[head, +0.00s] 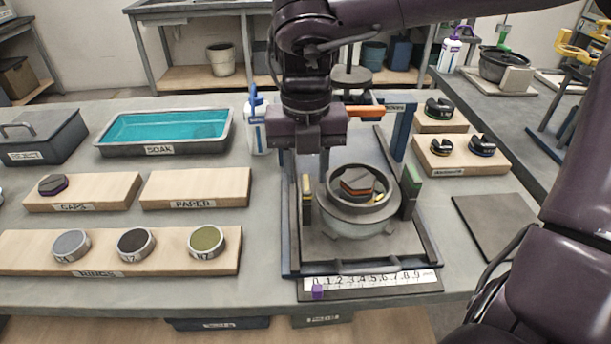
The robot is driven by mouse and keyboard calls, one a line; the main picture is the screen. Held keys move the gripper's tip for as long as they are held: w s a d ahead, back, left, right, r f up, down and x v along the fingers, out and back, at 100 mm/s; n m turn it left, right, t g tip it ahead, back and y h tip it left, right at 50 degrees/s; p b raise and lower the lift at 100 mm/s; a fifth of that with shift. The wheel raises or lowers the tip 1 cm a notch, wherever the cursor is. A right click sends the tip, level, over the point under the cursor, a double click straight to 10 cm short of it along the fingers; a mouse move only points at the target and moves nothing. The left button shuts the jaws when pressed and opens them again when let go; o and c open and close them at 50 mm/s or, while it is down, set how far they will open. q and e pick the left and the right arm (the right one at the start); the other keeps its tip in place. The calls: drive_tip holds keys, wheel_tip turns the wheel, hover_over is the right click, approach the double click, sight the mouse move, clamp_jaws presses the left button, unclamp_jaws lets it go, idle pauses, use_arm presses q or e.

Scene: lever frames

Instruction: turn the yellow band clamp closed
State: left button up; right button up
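A grey round pot (345,222) with a thick rim stands in a dark frame at the middle of the bench. A stack of dark and orange many-sided pieces (357,183) sits inside it. A small upright yellow piece (307,188) is at the pot's left side; I cannot tell whether it is the band clamp or how far it is turned. My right gripper (306,160) points down above the pot's left side, close over the yellow piece. Its fingertips are hard to make out, and contact cannot be told. My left gripper is not seen.
An orange bar (366,111) and blue uprights stand behind the pot. A dark mat (490,222) lies right.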

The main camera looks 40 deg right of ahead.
drive_tip(key=shift+f, duration=0.7)
clamp_jaws()
